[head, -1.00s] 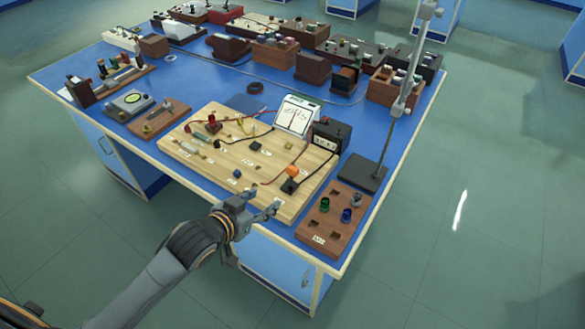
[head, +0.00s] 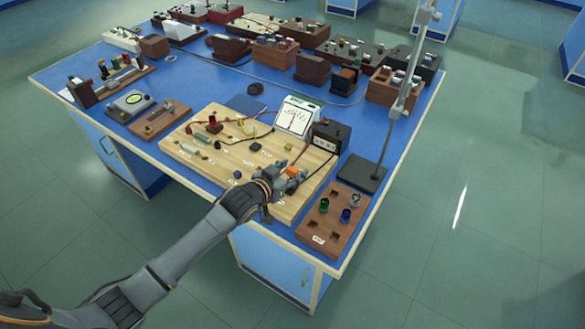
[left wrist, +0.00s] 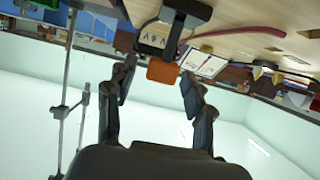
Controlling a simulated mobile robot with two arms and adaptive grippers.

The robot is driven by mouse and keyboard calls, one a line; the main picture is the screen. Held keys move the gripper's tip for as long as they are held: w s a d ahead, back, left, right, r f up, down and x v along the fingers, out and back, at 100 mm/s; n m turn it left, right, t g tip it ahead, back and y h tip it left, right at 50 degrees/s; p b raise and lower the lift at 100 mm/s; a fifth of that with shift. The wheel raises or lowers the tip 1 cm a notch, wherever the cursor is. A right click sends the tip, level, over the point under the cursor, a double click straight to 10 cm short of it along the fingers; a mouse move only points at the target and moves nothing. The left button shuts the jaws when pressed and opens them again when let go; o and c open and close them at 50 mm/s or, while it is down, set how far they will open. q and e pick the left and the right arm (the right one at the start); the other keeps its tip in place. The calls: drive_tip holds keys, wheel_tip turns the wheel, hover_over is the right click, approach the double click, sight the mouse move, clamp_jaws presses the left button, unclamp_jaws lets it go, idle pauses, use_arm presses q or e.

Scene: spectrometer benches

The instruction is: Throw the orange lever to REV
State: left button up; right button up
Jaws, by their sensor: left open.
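The orange lever (head: 292,171) stands on the wooden circuit board (head: 205,173), near its right side. Its base and the REV mark cannot be made out behind my gripper in the head view. My left gripper (head: 286,180) is over the board, right at the lever. In the left wrist view, the lever's orange knob (left wrist: 162,71) sits between the fingertips of my open left gripper (left wrist: 158,80). Gaps seem to show on both sides of the knob; whether a finger touches it is unclear. My right gripper is in neither view.
A white meter (head: 298,114) and a black box (head: 329,136) stand behind the lever, with wires across the board. A brown block with coloured posts (head: 332,222) lies to the right. A metal stand (head: 364,174) rises behind that block.

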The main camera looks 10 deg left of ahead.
use_arm(q)
drive_tip(key=shift+w+d+f, duration=0.15)
drive_tip(key=shift+w, duration=0.25)
clamp_jaws()
drive_tip(key=p, duration=0.2)
drive_tip(key=g+p, duration=0.1)
drive_tip(key=p, duration=0.1)
drive_tip(key=shift+w+d+r+g, duration=0.15)
drive_tip(key=shift+w+r+g, duration=0.1)
drive_tip(key=shift+w+g, duration=0.1)
drive_tip(key=shift+w+f+y, duration=0.1)
drive_tip(key=shift+f+y, duration=0.25)
drive_tip(key=shift+y, duration=0.05)
unclamp_jaws()
drive_tip(key=shift+f, duration=0.1)
